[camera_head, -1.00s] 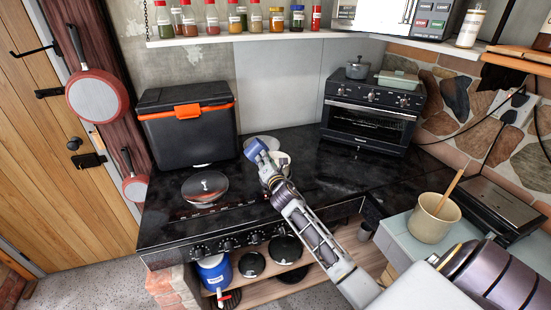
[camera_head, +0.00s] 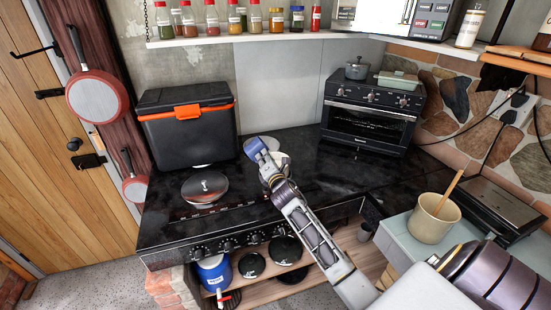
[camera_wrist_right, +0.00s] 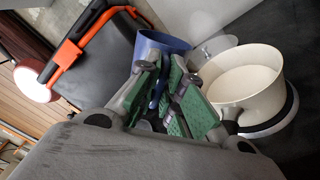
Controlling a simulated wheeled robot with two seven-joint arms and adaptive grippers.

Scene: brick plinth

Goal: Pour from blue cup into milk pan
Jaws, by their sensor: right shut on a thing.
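The blue cup (camera_head: 254,147) is in the fingers of my right gripper (camera_head: 267,165), above the back right of the stove. It also shows in the right wrist view (camera_wrist_right: 162,42), where the green-padded fingers (camera_wrist_right: 168,92) are shut on it. The cup looks tilted in the head view; its contents cannot be seen. The cream milk pan (camera_wrist_right: 252,86) stands on the stove close beside the cup, to its right, and looks empty inside. In the head view the milk pan (camera_head: 283,159) is partly hidden by my gripper. My left gripper is not in view.
A lidded pan (camera_head: 204,187) sits at the stove's left. A black cooler with an orange latch (camera_head: 186,122) stands behind it. A toaster oven (camera_head: 367,122) stands at the back right. Dark counter between the milk pan and the oven is clear.

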